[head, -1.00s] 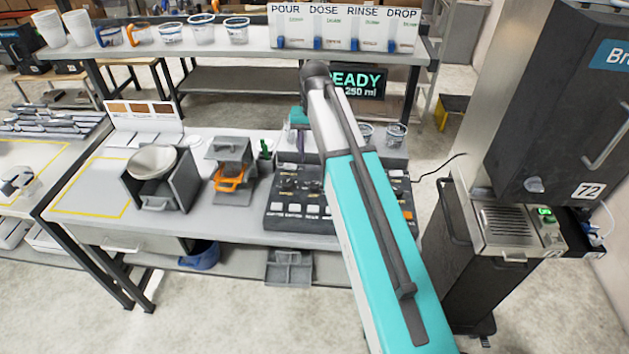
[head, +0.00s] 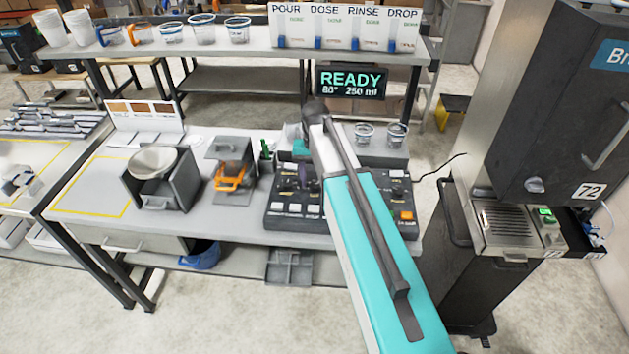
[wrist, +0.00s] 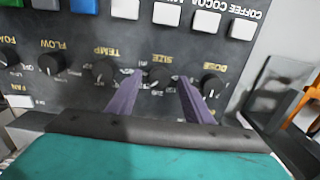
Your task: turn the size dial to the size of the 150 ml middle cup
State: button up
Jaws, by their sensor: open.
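The size dial (wrist: 158,78) is a round black knob with a white mark, under the label SIZE, upside down in the wrist view. My gripper (wrist: 160,75) is open, its two purple fingers on either side of this dial; I cannot tell if they touch it. The display (head: 350,83) reads READY, 80° and 250 ml.
The temp dial (wrist: 103,70) and dose dial (wrist: 213,84) flank the size dial closely. White buttons (wrist: 167,14) line the panel. An orange-handled device (head: 231,177) and a bowl in a grey holder (head: 150,195) stand left of the panel.

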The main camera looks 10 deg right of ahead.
jog(key=shift+f, duration=0.2)
jog(key=c, duration=0.8)
jog(key=shift+a, duration=0.15)
jog(key=shift+c, duration=1.3)
